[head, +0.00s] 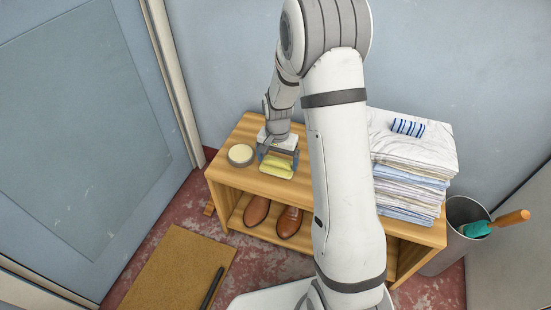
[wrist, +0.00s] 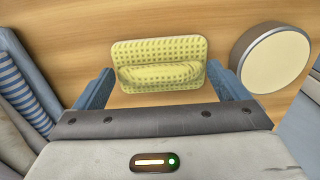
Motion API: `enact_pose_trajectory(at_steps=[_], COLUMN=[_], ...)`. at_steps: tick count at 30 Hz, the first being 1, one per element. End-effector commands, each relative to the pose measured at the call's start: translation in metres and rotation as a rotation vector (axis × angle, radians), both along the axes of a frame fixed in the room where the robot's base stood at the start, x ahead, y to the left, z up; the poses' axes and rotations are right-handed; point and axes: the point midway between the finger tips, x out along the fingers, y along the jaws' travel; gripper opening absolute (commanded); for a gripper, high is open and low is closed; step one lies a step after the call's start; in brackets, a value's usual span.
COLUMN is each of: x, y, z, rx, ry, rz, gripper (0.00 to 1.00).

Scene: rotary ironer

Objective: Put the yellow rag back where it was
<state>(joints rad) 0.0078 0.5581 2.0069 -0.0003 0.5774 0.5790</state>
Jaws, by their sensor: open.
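The yellow rag (head: 277,167), pale with a dotted weave and a raised fold across its middle, lies on the wooden bench top at the left part of the bench. In the wrist view the rag (wrist: 158,52) is in front of my gripper (wrist: 160,72), between the lines of the two blue fingers. My gripper (head: 278,155) is open and points down at the rag, low over the bench. The fingers stand apart on either side of the fold. I cannot tell whether they touch the rag or the wood.
A round tin with a cream top (head: 241,154) stands close left of the rag. A stack of folded linen (head: 408,180) fills the bench's (head: 229,175) right part, with a blue-striped cloth (head: 408,127) on top. Brown shoes (head: 257,211) sit below. A grey bin (head: 455,240) stands right.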

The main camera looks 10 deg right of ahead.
Motion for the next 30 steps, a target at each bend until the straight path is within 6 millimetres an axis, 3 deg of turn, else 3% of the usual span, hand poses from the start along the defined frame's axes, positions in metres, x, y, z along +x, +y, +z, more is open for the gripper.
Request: enact_pose_trajectory(at_steps=[8,11,21,30], x=[0.000,0.001,0.001,-0.001], y=[0.000,0.000,-0.001,-0.001], z=[0.006,0.019,0.092,0.124], rx=[0.000,0.000,0.000,0.000], ry=[-0.001,-0.004,-0.004,-0.001], rz=[-0.001,-0.001,-0.001,0.001], gripper=[0.94,0.94,0.94,0.94])
